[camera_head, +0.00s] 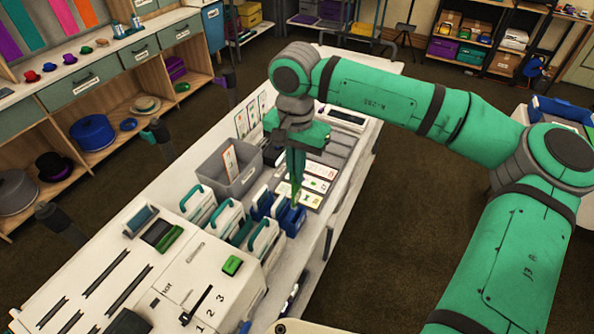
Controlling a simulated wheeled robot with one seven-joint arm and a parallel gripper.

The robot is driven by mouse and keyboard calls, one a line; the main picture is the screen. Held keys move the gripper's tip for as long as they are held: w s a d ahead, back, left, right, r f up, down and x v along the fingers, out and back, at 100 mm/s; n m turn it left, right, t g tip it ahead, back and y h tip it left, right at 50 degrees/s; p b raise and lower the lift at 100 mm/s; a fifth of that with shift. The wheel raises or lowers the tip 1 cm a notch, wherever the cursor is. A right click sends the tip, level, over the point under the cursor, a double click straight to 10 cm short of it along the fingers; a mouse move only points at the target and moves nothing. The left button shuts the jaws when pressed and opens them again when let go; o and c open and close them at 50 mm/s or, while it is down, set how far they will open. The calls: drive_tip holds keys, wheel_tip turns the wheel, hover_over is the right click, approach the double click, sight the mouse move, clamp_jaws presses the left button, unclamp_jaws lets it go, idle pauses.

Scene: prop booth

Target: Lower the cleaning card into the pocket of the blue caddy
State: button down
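My gripper (296,192) points straight down, with its narrow fingers just above or at the top of a blue caddy (292,220) near the table's front edge. A small yellow-green sliver shows at the fingertips; I cannot tell whether it is the cleaning card or part of the fingers. The fingers appear close together, seen nearly edge-on, so their grip does not show. The caddy stands upright with a pale label on its front. Its pocket opening is hidden by the fingers and the steep view.
Several white caddies with teal handles (263,239) stand in a row left of the blue one. A grey bin (233,175) stands behind. Printed cards (318,178) lie to the right. A white box with numbers (192,290) fills the front left.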

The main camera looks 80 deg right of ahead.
hover_over(297, 201)
drive_tip(key=shift+d+f, duration=0.1)
drive_tip(key=shift+f, duration=5.5)
drive_tip(key=c, duration=1.9)
unclamp_jaws()
